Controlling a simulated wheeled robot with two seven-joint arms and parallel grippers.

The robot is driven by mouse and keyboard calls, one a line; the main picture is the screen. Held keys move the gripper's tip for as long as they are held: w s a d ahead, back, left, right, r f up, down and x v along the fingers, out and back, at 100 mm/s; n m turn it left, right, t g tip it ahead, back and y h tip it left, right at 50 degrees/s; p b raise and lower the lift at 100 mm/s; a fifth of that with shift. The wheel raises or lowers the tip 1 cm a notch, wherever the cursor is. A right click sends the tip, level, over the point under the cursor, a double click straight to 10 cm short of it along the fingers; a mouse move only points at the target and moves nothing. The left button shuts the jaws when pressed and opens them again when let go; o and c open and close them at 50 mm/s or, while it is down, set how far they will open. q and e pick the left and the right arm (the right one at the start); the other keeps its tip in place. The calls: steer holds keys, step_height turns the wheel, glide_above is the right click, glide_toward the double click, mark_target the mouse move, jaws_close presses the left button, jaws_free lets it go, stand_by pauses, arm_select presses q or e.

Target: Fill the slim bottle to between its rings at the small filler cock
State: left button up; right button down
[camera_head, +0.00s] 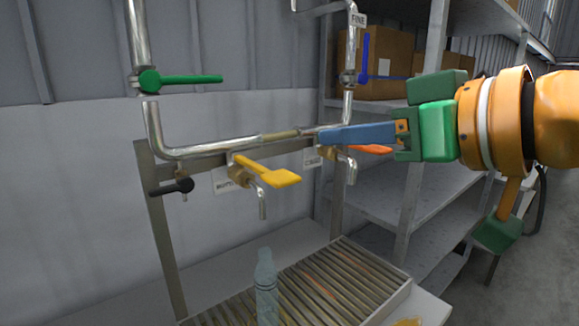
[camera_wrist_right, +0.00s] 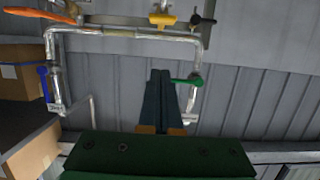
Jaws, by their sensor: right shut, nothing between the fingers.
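The slim bottle (camera_head: 265,288), pale blue and see-through, stands upright at the front edge of the slatted drip grate. It appears below the spout of the yellow-handled cock (camera_head: 268,174), with a gap between; no stream shows. Its rings and any liquid cannot be made out. An orange-handled cock (camera_head: 362,149) is to the right on the same pipe; it also shows in the wrist view (camera_wrist_right: 38,14). Label text is too small to tell which is the small filler. My right gripper (camera_head: 325,137) is shut and empty, its blue fingers pointing left by the orange handle. My left gripper is out of view.
A black-handled cock (camera_head: 171,187) hangs at the left. A green-handled valve (camera_head: 180,80) and a blue-handled valve (camera_head: 364,59) sit on the upright pipes. The slatted grate (camera_head: 340,280) is otherwise clear. Shelves with cardboard boxes (camera_head: 385,62) stand behind my right arm.

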steer(key=shift+w, duration=0.1)
steer(key=p, duration=0.5)
glide_above(289, 180)
step_height(289, 180, down, 2)
step_height(289, 180, down, 3)
steer(key=shift+f, duration=0.1)
steer(key=shift+d+f, duration=0.1)
steer(key=shift+f, duration=0.5)
